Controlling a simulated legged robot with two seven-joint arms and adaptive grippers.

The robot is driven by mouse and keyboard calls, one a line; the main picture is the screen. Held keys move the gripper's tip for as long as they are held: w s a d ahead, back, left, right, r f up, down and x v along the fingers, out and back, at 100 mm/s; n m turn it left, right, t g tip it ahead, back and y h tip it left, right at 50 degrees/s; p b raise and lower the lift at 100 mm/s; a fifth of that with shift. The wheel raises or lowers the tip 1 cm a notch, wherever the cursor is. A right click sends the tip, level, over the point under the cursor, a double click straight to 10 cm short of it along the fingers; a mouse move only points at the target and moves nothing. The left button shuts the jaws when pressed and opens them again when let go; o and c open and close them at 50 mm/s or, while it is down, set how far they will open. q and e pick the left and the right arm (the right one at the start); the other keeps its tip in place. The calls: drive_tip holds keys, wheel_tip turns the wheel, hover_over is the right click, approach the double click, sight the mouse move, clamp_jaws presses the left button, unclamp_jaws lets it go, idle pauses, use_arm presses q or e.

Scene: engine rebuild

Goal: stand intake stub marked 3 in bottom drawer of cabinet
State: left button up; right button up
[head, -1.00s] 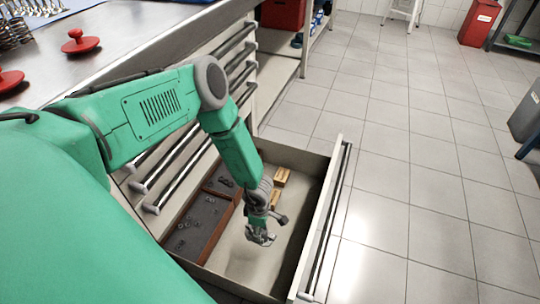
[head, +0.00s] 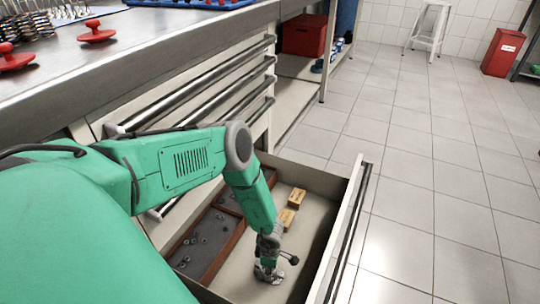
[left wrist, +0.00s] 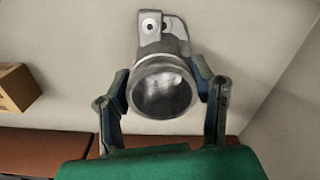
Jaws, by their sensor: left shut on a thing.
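My left gripper (head: 268,268) reaches down into the open bottom drawer (head: 315,213) of the cabinet. It is shut on a grey metal intake stub (left wrist: 163,88), which also shows small in the head view (head: 270,277). In the left wrist view the stub's round open end faces me between the two fingers (left wrist: 163,95). Its flange with bolt holes is at the far end, by the drawer's pale floor. I cannot tell whether the flange touches the floor. No mark 3 is legible. My right gripper is not in view.
A brown-edged divided tray (head: 205,240) with small metal parts lies along the drawer's left side. Bare floor surrounds the stub. The drawer front (head: 345,235) stands to the right. Closed drawer handles (head: 225,85) are above.

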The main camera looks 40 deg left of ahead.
use_arm(q)
drive_tip(key=shift+d+r, duration=0.2)
drive_tip(key=shift+d, duration=0.05)
drive_tip(key=shift+f, duration=0.15)
drive_tip(key=o, duration=1.2)
drive_tip(key=shift+a+f, duration=0.15)
drive_tip(key=shift+a, duration=0.1)
drive_tip(key=shift+o, duration=1.2)
drive_tip(key=shift+a+f, duration=0.15)
drive_tip(key=shift+a, duration=0.05)
drive_tip(key=shift+d+r, duration=0.25)
drive_tip(key=shift+r, duration=0.1)
wheel_tip(320, 180, up, 11)
drive_tip(key=p, duration=0.6)
drive_tip(key=s+d+r+m, duration=0.3)
drive_tip(key=s+r+m, duration=0.6)
drive_tip(key=m, duration=0.3)
drive_tip(key=s+d+r+m, duration=0.3)
drive_tip(key=s+r+m, duration=0.7)
drive_tip(key=m, duration=0.3)
drive_tip(key=shift+d+r+t+p, duration=0.25)
drive_tip(key=shift+t+p, duration=0.1)
drive_tip(key=shift+t, duration=0.05)
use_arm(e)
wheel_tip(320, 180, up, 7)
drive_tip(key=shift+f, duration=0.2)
